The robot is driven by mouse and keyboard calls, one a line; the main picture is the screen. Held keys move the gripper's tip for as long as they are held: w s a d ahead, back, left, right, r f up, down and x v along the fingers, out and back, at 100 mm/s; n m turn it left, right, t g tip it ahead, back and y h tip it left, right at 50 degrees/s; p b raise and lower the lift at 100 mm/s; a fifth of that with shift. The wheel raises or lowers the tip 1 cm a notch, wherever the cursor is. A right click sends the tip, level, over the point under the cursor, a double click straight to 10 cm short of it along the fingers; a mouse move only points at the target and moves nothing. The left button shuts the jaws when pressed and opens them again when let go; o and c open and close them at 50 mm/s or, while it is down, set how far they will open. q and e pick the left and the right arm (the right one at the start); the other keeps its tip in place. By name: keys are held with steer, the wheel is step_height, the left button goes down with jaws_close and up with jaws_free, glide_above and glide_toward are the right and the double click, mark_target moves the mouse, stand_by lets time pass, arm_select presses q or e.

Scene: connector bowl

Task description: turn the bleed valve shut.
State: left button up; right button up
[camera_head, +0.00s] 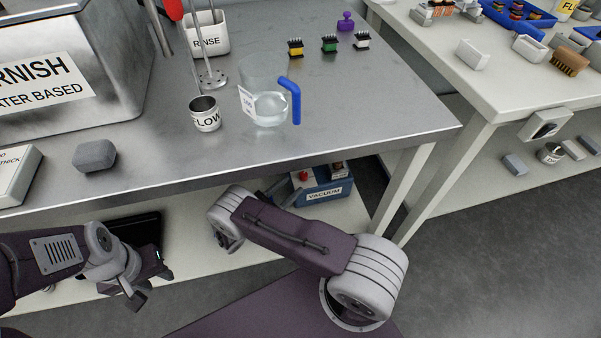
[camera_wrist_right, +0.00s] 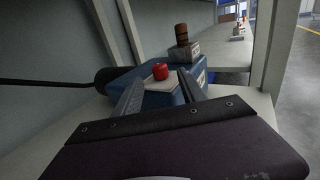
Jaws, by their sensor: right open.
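A blue vacuum pump (camera_head: 335,184) with a VACUUM label sits on the shelf under the bench. A small red knob (camera_head: 303,176), which looks like the bleed valve, stands on its top; the knob also shows in the right wrist view (camera_wrist_right: 160,71) on a pale plate. My right gripper (camera_head: 284,190) reaches in under the bench edge. Its open fingers also show in the right wrist view (camera_wrist_right: 159,84), one on each side of the line to the knob. I cannot tell whether they touch the knob. My left gripper (camera_head: 150,286) hangs empty in front of the bench, its fingers apart.
The metal bench top (camera_head: 350,115) overhangs the pump. A table leg (camera_head: 405,180) stands close right of it. A glass jug with a blue handle (camera_head: 293,103) stands near the bench edge. A brown-topped object (camera_wrist_right: 183,41) stands behind the knob.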

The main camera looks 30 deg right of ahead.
mark_target(301, 178)
steer(key=b+x, duration=0.1)
steer(key=x, duration=0.6)
steer(key=shift+d+b, duration=0.15)
steer(key=shift+b, duration=0.15)
jaws_close()
